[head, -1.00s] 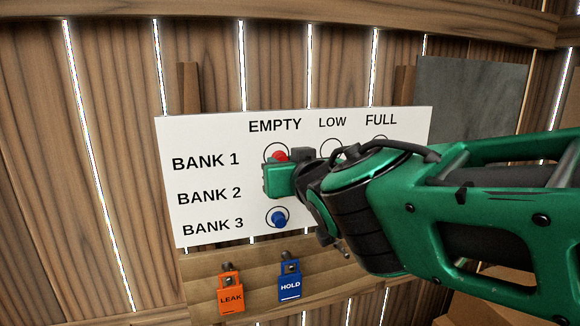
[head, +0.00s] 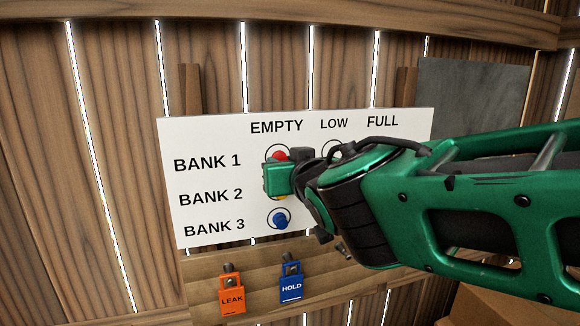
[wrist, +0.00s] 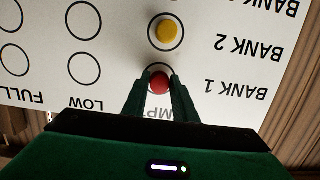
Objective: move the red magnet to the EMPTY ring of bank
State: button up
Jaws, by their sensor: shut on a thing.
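The red magnet (head: 280,156) is at the EMPTY ring of the BANK 1 row on the white board (head: 215,125). My gripper (wrist: 160,85) is shut on it, with a green finger on either side of the magnet (wrist: 160,83) in the wrist view. The ring shows around the magnet's far side there. A yellow magnet (wrist: 166,31) sits in the EMPTY ring of BANK 2; in the head view it is mostly hidden behind my gripper. A blue magnet (head: 280,220) sits in the EMPTY ring of BANK 3.
My arm hides much of the LOW and FULL columns in the head view. The wrist view shows empty LOW rings (wrist: 85,69).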

jog(key=shift+w, duration=0.3)
jog(key=shift+a, duration=0.1)
dwell(0.5)
jog(key=o, duration=1.1)
